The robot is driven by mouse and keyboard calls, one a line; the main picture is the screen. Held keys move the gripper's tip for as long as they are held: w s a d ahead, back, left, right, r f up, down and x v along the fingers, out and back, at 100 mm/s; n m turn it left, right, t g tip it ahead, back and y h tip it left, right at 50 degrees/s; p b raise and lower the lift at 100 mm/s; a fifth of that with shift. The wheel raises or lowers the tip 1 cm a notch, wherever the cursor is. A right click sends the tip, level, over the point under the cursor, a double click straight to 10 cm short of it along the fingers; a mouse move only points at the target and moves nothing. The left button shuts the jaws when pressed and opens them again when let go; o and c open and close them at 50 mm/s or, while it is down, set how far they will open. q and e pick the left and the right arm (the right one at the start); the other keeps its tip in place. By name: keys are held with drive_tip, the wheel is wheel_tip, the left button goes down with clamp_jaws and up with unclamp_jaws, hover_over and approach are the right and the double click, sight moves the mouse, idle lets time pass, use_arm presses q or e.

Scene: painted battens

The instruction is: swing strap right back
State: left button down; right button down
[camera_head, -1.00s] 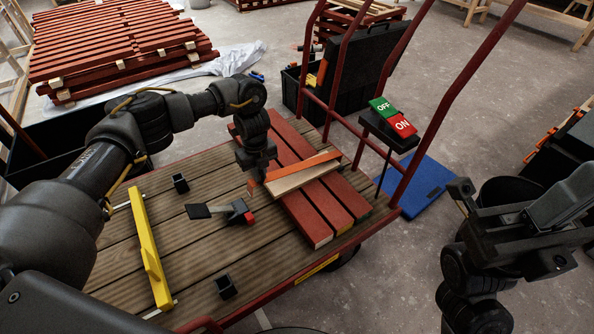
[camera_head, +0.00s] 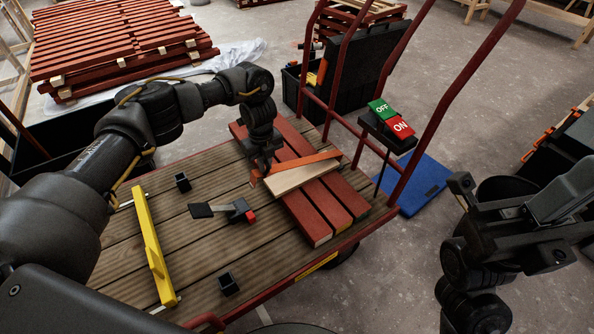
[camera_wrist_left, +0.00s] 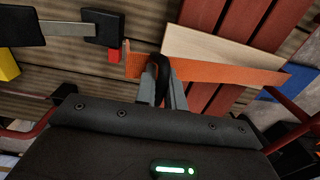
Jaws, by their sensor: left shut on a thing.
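The orange strap (camera_head: 312,160) runs across the red battens (camera_head: 305,205) and along the far edge of a pale wooden board (camera_head: 298,179) lying on them. My left gripper (camera_head: 262,170) is shut on the strap near its left end, just left of the board. In the left wrist view the strap (camera_wrist_left: 225,73) passes between the fingers (camera_wrist_left: 162,82), and a short end sticks out to their left. My right gripper (camera_head: 462,193) is off to the right of the cart, away from the strap; its jaw opening is unclear.
The battens lie on a slatted cart deck (camera_head: 215,170) with a red handle frame (camera_head: 440,110). A black-and-red buckle-like piece (camera_head: 238,211), a yellow bar (camera_head: 152,245) and small black sockets (camera_head: 228,284) are on the deck. An OFF/ON switch box (camera_head: 390,130) stands right of the battens.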

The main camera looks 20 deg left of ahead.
use_arm(q)
drive_tip(key=shift+w+d+r+p, duration=0.3)
drive_tip(key=shift+r+p, duration=0.05)
drive_tip(key=shift+r, duration=0.2)
drive_tip(key=shift+w+d+r+p, duration=0.25)
drive_tip(key=shift+d+r+p, duration=0.05)
drive_tip(key=shift+r, duration=0.3)
drive_tip(key=shift+w+d, duration=0.1)
drive_tip(key=shift+w+d+r+p, duration=0.25)
drive_tip(key=shift+r+p, duration=0.05)
drive_tip(key=shift+r, duration=0.1)
drive_tip(key=shift+w+d+r+p, duration=0.2)
drive_tip(key=shift+r+p, duration=0.05)
drive_tip(key=shift+r, duration=0.15)
drive_tip(key=shift+w+d+r+p, duration=0.25)
drive_tip(key=shift+w+d+r, duration=0.25)
drive_tip(key=shift+r, duration=0.2)
drive_tip(key=shift+w+d+r+p, duration=0.25)
drive_tip(key=shift+w+d+r, duration=0.2)
drive_tip(key=shift+r, duration=0.2)
drive_tip(key=shift+w+d+r+b, duration=1.15)
drive_tip(key=shift+w+d+r, duration=0.4)
drive_tip(key=shift+w+r, duration=0.2)
